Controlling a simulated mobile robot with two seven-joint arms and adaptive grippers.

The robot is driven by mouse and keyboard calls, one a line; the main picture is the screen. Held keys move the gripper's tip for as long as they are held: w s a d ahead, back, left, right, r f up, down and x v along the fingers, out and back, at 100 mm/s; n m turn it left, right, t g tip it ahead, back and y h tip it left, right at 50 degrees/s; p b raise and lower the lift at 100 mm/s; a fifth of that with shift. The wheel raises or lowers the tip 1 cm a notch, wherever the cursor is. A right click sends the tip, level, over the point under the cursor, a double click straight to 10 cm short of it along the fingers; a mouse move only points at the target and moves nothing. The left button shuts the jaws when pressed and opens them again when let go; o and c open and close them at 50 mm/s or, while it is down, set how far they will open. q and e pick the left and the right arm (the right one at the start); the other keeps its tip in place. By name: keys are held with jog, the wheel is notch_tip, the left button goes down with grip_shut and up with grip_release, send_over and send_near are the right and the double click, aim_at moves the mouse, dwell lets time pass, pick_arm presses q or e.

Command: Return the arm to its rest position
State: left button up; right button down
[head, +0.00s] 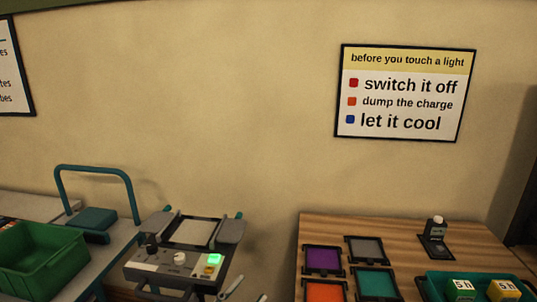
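A pale, slim part at the bottom edge of the head view, just right of the lamp-like unit, seems to be the tip of my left gripper (240,291). Most of it is cut off by the frame, so I cannot tell whether it is open or shut. No object shows in it. My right gripper and arm are not in view.
The grey unit (160,271) with knobs and a lit green display stands at bottom centre-left. A green crate (45,265) and a teal-handled cart are left. A wooden table (330,228) at right holds coloured framed squares, a small black stand (436,240) and a teal tray with blocks.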

pick_arm(q)
jog(key=s+a+f+n+g+y, duration=0.2)
jog(key=s+a+f, duration=0.3)
jog(key=f, duration=0.5)
jog(key=s+a+f+n+g+y, duration=0.2)
jog(key=s+a+f+n+y, duration=0.2)
jog(key=f, duration=0.6)
jog(key=s+a+f+n+g+y, duration=0.2)
jog(key=s+a+f, duration=0.4)
jog(key=f, duration=0.4)
jog(key=shift+s+n+y, duration=0.5)
jog(key=shift+y, duration=0.4)
jog(key=shift+c, duration=0.4)
